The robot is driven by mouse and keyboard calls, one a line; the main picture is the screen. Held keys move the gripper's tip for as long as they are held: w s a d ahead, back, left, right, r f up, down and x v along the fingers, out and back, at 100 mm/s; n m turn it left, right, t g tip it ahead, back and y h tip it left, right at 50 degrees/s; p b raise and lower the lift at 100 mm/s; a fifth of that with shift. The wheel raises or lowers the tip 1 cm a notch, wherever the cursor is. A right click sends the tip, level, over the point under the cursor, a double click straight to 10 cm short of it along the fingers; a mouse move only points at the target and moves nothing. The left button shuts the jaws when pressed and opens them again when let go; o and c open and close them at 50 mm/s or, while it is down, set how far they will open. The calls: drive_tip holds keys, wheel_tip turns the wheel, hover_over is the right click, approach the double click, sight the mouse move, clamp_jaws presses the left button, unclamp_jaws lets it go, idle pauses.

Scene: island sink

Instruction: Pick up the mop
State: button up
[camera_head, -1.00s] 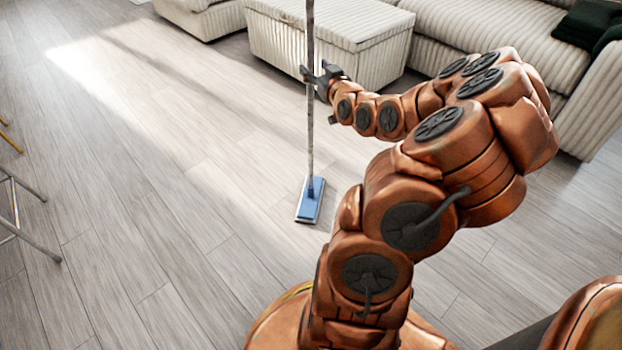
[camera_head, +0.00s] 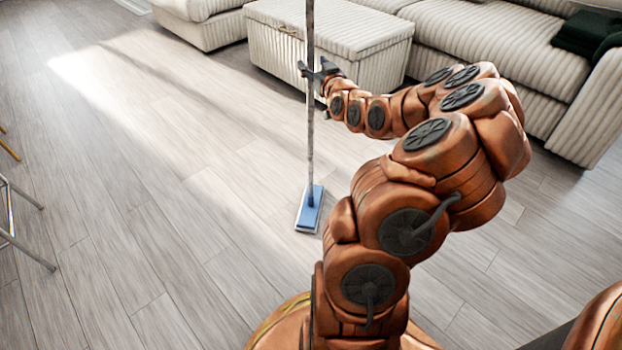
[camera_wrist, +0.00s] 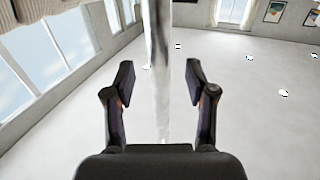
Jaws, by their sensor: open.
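The mop stands upright on the wood floor, with a thin grey pole (camera_head: 310,130) and a flat blue and white head (camera_head: 309,210) at the bottom. Its top is cut off by the upper edge of the head view. My gripper (camera_head: 308,71) is at the upper part of the pole, reaching in from the right. In the wrist view the pole (camera_wrist: 158,70) runs vertically between the two open fingers of my gripper (camera_wrist: 158,82). Gaps show on both sides of the pole, and neither finger appears to touch it.
A ribbed cream ottoman (camera_head: 350,75) stands behind the mop, with a matching sofa (camera_head: 500,50) behind and right. A dark folded cloth (camera_head: 588,35) lies on the sofa. Metal stool legs (camera_head: 25,230) show at the left edge. The floor (camera_head: 150,180) left of the mop is clear.

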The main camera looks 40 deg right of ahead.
drive_tip(key=shift+b+x, duration=0.3)
drive_tip(key=shift+x, duration=1.1)
clamp_jaws()
